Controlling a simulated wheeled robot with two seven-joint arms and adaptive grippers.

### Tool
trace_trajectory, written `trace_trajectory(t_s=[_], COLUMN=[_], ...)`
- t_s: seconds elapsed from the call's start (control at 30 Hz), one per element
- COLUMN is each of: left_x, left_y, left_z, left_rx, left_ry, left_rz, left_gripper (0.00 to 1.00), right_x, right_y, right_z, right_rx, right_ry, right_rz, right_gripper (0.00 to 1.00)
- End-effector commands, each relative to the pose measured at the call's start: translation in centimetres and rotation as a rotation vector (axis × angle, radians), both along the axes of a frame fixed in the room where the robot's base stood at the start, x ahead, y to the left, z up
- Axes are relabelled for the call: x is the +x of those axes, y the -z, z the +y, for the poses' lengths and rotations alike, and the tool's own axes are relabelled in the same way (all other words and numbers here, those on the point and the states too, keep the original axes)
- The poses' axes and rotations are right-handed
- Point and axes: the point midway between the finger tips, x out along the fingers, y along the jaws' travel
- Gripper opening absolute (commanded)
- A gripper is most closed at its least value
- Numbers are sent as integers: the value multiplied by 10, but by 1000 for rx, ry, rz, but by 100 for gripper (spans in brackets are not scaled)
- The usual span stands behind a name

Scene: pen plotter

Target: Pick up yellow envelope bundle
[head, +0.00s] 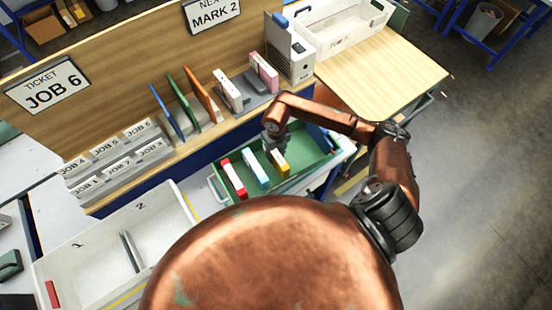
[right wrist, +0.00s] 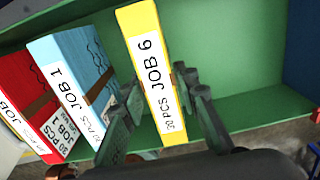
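The yellow envelope bundle (head: 281,163), labelled JOB 6, stands in a green tray (head: 306,171). It is at the right end of a short row. In the right wrist view the yellow bundle (right wrist: 152,65) lies between the two fingers of my right gripper (right wrist: 158,82). The fingers are spread, one on each side, with their tips very close to its sides; I cannot tell whether they touch. In the head view my right gripper (head: 274,142) reaches down over the tray, and its fingertips are hard to make out. My left gripper is not in view.
A light blue JOB 1 bundle (right wrist: 72,75) and a red bundle (right wrist: 25,105) stand left of the yellow one. Right of it the tray is empty. Behind are upright coloured dividers (head: 205,95); a white bin (head: 110,262) stands at front left. A ticket (head: 46,87) reads JOB 6.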

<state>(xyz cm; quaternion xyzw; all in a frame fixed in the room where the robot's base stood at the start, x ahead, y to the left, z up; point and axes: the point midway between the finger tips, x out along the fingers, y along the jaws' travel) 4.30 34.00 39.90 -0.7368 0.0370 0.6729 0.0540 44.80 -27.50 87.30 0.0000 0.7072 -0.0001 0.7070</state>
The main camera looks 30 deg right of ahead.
Motion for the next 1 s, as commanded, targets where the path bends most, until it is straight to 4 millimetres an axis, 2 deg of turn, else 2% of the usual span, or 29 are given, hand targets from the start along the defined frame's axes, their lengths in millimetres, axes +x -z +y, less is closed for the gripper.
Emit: trace_trajectory(t_s=[0.07,0.37,0.73,0.87,1.0], left_x=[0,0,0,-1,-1], left_y=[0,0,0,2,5], left_z=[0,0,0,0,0], left_rx=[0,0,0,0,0], left_ry=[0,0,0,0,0], left_rz=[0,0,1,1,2], left_gripper=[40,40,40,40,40], right_x=[0,0,1,2,2], right_y=[0,0,-3,-18,-45], right_z=[0,0,0,0,0], right_rx=[0,0,0,0,-1], right_ry=[0,0,-1,-2,-3], right_rz=[0,0,-2,-4,-5], right_gripper=[21,1,0,0,0])
